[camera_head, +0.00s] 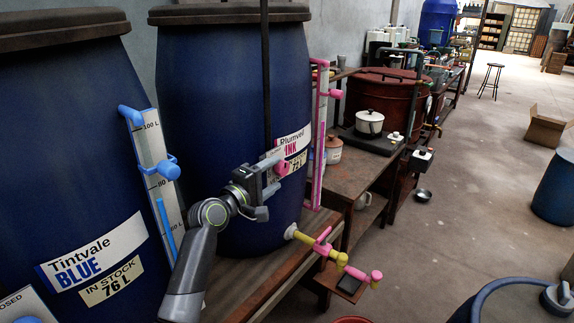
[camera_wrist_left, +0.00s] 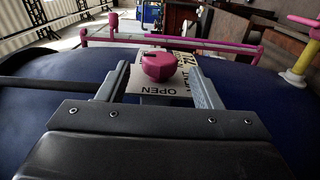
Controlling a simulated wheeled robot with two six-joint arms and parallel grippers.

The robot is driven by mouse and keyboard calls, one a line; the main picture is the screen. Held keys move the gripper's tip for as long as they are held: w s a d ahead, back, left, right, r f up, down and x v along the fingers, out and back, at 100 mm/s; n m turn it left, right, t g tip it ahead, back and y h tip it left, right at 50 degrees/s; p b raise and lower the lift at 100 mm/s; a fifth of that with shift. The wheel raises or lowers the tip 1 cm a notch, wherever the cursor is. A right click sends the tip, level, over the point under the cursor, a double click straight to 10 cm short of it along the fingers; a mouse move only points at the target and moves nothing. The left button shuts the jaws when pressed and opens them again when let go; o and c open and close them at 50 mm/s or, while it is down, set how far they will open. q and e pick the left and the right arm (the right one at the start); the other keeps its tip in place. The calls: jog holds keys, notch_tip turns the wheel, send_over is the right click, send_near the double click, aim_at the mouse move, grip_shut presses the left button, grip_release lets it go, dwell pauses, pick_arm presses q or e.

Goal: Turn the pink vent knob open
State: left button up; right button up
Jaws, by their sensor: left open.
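The pink vent knob (camera_wrist_left: 158,67) sits on a pale plate marked OPEN (camera_wrist_left: 160,88) on the side of the dark blue drum (camera_wrist_left: 45,85). In the wrist view it lies between the tips of my left gripper (camera_wrist_left: 162,76). The jaws are open, with a visible gap on either side of the knob. In the head view the knob (camera_head: 284,168) shows small at the tips of my left gripper (camera_head: 275,173), in front of the middle drum (camera_head: 205,110). The plate's other markings are partly hidden by the fingers. My right gripper is not in view.
A pink sight-glass frame (camera_head: 320,135) stands beside the drum. A yellow-and-pink tap (camera_head: 320,244) sticks out low at its front. A Tintvale Blue drum (camera_head: 70,160) with a blue-clipped gauge stands close left. A dark rod (camera_head: 265,75) runs down near the gripper.

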aim_at(287, 164)
pick_arm(q)
jog(key=x, duration=0.4)
jog(key=shift+w+d, duration=0.15)
jog(key=shift+w, duration=0.1)
jog(key=shift+x, duration=0.9)
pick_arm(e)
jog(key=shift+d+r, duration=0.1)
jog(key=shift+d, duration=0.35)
pick_arm(q)
jog(key=c, duration=1)
jog(key=t+h+b, duration=0.1)
jog(key=t+b, duration=0.1)
jog(key=b, duration=1)
jog(key=shift+f+t+h, duration=0.1)
jog(key=shift+t+h, duration=0.2)
jog(key=shift+h, duration=0.1)
jog(key=b, duration=0.3)
jog(key=shift+r+t+h+b, duration=0.3)
jog(key=shift+t+b, duration=0.1)
jog(key=shift+b, duration=0.2)
jog(key=shift+r, duration=0.1)
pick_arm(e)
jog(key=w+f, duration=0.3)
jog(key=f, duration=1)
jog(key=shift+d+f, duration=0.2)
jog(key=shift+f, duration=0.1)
